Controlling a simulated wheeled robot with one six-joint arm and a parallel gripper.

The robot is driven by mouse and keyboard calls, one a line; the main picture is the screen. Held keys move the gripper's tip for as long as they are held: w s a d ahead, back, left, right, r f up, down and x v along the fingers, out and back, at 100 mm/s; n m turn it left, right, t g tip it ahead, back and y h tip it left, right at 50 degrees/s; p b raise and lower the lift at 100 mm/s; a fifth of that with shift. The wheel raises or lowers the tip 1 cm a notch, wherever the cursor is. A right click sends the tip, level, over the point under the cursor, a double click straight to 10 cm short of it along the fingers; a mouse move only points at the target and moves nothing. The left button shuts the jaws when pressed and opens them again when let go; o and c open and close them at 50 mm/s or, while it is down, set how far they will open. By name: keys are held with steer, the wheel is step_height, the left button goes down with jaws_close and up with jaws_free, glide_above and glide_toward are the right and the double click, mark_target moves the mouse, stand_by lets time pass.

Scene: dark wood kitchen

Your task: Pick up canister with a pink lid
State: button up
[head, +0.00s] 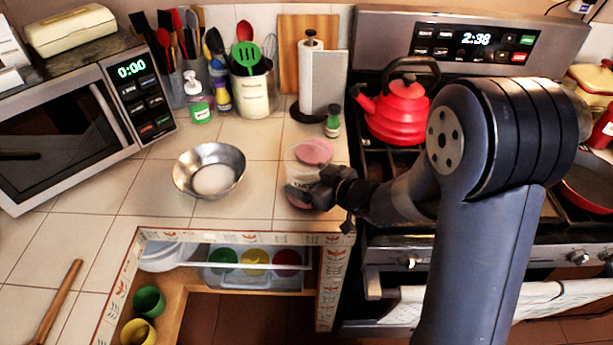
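The canister (297,171) is pale, with dark lettering on its side and a pink lid (313,151). It stands upright on the tiled counter, near the counter's right end beside the stove. My gripper (309,189) reaches in from the right, low at the canister's front side, and covers part of its lower body. The dark fingers overlap the canister in the head view. I cannot tell whether they touch it or how far apart they are.
A metal bowl (194,171) stands left of the canister. A red kettle (397,113) sits on the stove behind my arm. The counter's front edge (260,238) is close in front.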

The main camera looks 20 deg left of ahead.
steer(key=c, duration=0.6)
steer(key=shift+c, duration=0.5)
steer(key=shift+r, duration=0.2)
